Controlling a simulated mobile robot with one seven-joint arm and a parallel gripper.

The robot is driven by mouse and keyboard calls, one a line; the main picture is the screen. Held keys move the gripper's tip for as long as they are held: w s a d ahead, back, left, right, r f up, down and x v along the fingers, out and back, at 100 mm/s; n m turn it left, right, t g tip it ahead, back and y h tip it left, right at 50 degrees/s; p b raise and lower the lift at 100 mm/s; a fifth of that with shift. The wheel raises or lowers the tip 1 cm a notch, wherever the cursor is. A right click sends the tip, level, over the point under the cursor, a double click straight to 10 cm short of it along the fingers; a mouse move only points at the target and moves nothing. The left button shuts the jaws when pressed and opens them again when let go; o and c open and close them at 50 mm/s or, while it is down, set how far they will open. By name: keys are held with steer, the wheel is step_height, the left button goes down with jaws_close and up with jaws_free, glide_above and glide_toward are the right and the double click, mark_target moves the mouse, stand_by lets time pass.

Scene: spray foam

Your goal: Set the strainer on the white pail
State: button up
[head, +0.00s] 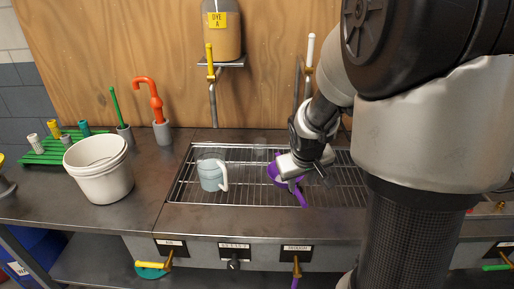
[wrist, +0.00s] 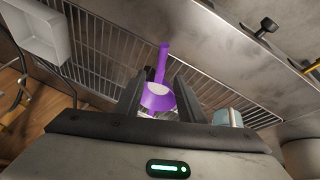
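The purple strainer (head: 284,176) is on the wire rack, its handle pointing toward the rack's front edge. My gripper (head: 298,168) is just over it and hides part of it in the head view. In the wrist view the strainer (wrist: 157,97) shows between and beyond my two dark fingers (wrist: 159,98). The fingers are spread apart; I cannot see either one clearly touching it. The white pail (head: 106,181) stands upright on the steel counter, left of the rack, with its top open.
A light-blue jug (head: 210,178) with a handle stands on the rack (head: 240,198) between the pail and my gripper. A grey stand with a red-orange tool (head: 155,100) is behind the pail. A dye container (head: 221,35) and its pipe hang at the back wall.

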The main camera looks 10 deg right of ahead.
mark_target(299, 194)
steer(key=b+x, duration=0.1)
steer(key=x, duration=0.9)
steer(key=shift+s+a+f, duration=0.1)
steer(key=shift+s, duration=0.05)
jaws_close()
